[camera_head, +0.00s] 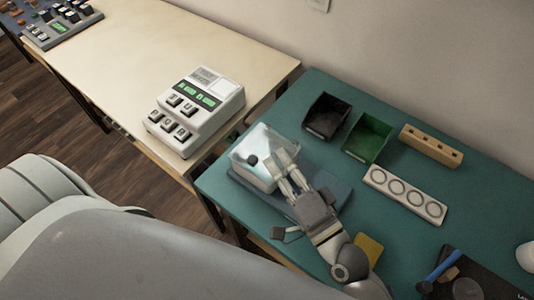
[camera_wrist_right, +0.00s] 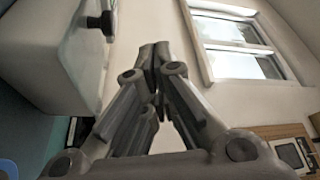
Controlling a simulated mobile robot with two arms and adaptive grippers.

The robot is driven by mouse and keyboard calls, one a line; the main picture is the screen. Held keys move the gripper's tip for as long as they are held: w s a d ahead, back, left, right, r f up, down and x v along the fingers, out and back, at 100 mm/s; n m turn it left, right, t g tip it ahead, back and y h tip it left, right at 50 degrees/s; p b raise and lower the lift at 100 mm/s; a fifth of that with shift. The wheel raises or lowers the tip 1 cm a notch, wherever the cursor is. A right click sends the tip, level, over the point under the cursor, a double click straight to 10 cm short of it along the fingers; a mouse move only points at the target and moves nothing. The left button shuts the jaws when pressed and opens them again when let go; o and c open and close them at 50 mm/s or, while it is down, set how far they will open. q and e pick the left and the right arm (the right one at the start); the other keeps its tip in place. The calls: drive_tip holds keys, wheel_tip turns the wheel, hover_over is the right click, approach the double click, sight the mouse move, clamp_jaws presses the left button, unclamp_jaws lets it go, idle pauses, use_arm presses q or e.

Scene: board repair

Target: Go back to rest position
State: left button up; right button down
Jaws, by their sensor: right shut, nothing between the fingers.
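My right gripper (camera_head: 284,168) is shut and empty in the head view, over the near left part of the green table (camera_head: 228,205). Its fingers are beside and partly in front of a white box (camera_head: 246,174) with a shiny top and a small dark knob. In the wrist view the fingertips (camera_wrist_right: 155,50) are together with nothing between them. The white box (camera_wrist_right: 50,55) with its black knob (camera_wrist_right: 104,22) stands to their left there. I cannot tell whether the fingers touch the box. My left gripper is not in view.
A black bin (camera_head: 326,114), a green bin (camera_head: 368,138), a wooden block with holes (camera_head: 431,145) and a white strip with rings (camera_head: 404,194) lie beyond my right arm. A white keyed device (camera_head: 196,108) stands on the cream table (camera_head: 130,50). A blue-handled tool (camera_head: 441,265) lies lower right.

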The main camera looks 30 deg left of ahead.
drive_tip(key=shift+s+d+f+b, duration=0.2)
drive_tip(key=shift+d+f+b, duration=0.15)
drive_tip(key=shift+d, duration=0.6)
drive_tip(key=shift+s+d+f+b, duration=0.2)
drive_tip(key=shift+d+f+b, duration=0.15)
drive_tip(key=shift+d, duration=0.55)
drive_tip(key=shift+s+d+f+b, duration=0.25)
drive_tip(key=shift+d+f, duration=0.2)
drive_tip(key=shift+d, duration=0.5)
